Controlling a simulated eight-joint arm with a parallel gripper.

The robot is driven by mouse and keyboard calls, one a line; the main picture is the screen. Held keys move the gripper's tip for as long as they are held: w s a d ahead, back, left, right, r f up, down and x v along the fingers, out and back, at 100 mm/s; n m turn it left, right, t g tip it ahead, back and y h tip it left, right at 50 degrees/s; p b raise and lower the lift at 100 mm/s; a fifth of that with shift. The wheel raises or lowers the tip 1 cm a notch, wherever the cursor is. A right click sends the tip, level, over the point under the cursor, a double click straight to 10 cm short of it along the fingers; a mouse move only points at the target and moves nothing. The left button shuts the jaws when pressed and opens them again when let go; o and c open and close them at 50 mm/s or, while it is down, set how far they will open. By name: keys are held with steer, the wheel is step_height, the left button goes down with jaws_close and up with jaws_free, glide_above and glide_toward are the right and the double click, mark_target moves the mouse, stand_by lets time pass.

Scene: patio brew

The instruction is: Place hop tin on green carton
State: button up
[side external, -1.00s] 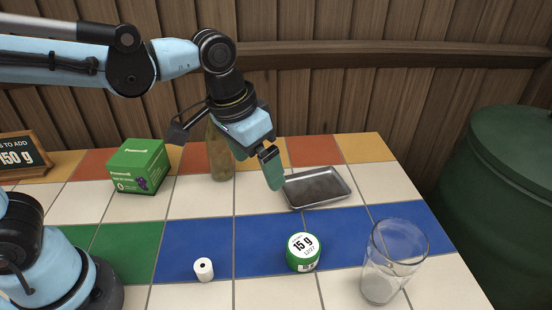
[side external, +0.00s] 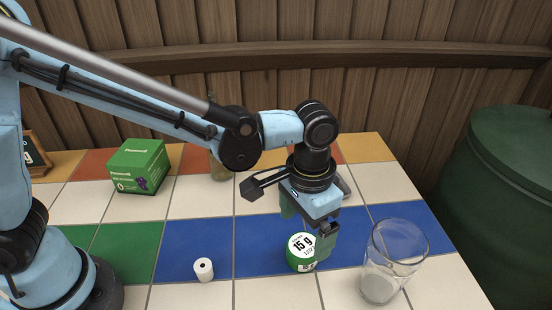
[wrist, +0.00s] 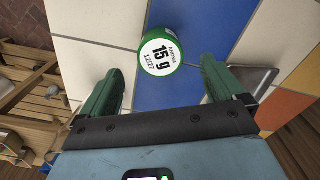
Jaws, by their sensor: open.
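The hop tin (side external: 299,252) is a small green tin with a white "15 g" label. It stands on the blue tiles, and it also shows ahead between the fingers in the wrist view (wrist: 161,54). My gripper (side external: 308,232) is open, with its green fingers pointing down close to the tin. In the side view one finger partly covers the tin's right edge. In the wrist view the tin lies beyond the fingertips (wrist: 164,78), and no contact shows. The green carton (side external: 140,166) stands upright at the back left, with a clear top.
A clear glass (side external: 393,262) stands close to the right of my gripper. A small white roll (side external: 203,269) is left of the tin. A metal tray (side external: 345,187) and a bottle (side external: 219,168) are partly hidden behind my arm. A green barrel (side external: 505,195) is at far right.

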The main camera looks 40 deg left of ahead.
mark_target(304, 245)
steer(key=shift+w+f, duration=0.1)
steer(key=shift+f, duration=2.85)
steer(key=shift+c, duration=0.4)
steer(key=c, duration=1.1)
steer(key=shift+r, duration=0.15)
